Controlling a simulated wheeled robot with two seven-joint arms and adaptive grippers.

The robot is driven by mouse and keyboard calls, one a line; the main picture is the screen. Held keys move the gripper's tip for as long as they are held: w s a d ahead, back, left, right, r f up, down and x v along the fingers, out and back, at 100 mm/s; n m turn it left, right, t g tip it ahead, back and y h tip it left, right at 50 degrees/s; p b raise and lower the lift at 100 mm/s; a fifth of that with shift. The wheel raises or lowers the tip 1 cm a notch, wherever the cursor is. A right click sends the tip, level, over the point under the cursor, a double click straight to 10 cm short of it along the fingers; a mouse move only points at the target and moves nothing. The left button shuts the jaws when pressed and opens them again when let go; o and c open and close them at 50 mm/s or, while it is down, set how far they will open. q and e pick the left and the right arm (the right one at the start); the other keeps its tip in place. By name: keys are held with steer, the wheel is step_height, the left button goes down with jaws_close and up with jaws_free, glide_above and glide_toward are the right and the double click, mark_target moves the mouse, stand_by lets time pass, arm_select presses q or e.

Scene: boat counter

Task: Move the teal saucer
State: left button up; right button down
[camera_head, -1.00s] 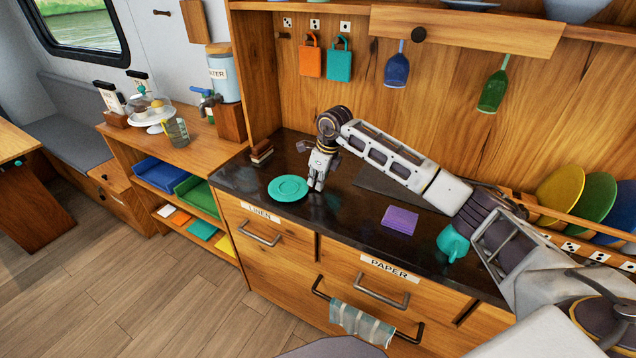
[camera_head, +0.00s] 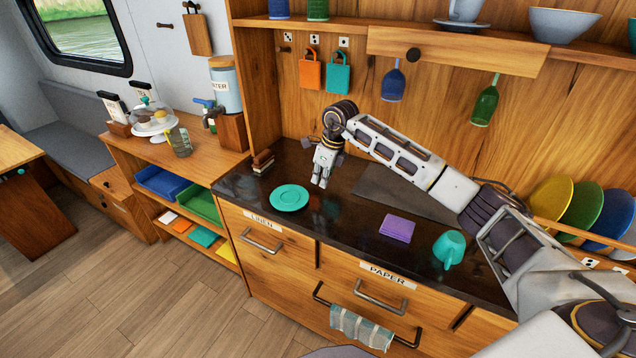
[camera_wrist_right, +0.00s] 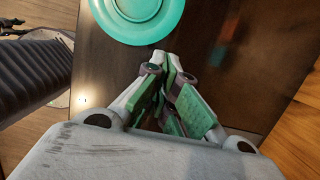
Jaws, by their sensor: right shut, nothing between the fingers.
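The teal saucer (camera_head: 289,198) lies flat on the dark counter (camera_head: 345,213), near its front left edge above the drawer labelled LINEN. In the right wrist view the saucer (camera_wrist_right: 138,12) shows at the top, cut off by the picture edge. My right gripper (camera_head: 320,183) is just right of the saucer, above the counter, pointing down. Its fingers (camera_wrist_right: 172,60) are together with nothing between them, apart from the saucer's rim. My left gripper is not in view.
A purple napkin stack (camera_head: 397,228) and an upturned teal cup (camera_head: 449,249) stand on the counter to the right. Small brown blocks (camera_head: 263,162) sit at the back left. Bare counter lies between saucer and napkins. Plates (camera_head: 553,198) stand in a rack at right.

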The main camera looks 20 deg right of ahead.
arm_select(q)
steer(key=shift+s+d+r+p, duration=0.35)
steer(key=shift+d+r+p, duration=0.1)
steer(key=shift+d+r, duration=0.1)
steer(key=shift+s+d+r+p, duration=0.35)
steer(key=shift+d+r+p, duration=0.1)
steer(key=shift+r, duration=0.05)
arm_select(e)
steer(key=shift+v, duration=2.05)
